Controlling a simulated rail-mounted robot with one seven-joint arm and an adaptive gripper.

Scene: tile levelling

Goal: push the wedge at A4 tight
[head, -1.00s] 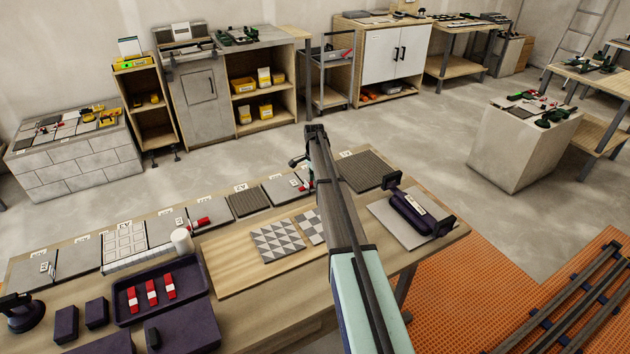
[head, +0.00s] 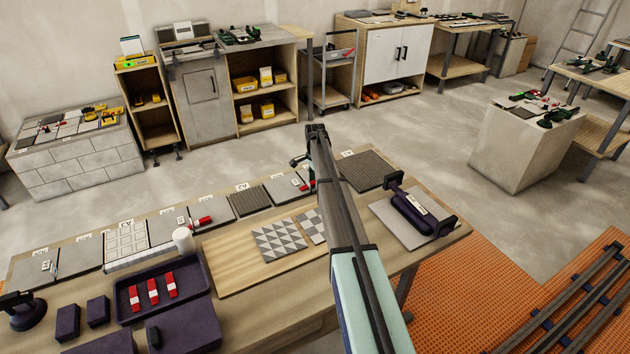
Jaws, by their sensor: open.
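A row of tiles with small labels runs along the far side of the workbench (head: 225,312). The labels are too small to read surely, so I cannot tell which spot is A4. A small red wedge (head: 304,187) shows beside a grey tile (head: 281,190), partly covered by my arm. Another red wedge (head: 202,221) lies farther left by a dark grey tile. Several tiles are plain grey, and one is a white grid tile (head: 126,238). My arm reaches out over the bench and hides its own end. I cannot make out my gripper or its fingers.
A dark purple tray (head: 120,306) with three red-and-white pieces stands at the front left, near purple blocks and a white cylinder (head: 182,240). A wooden board (head: 225,264) carries patterned tiles. A purple handled tool (head: 411,213) rests on a grey slab at the right.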

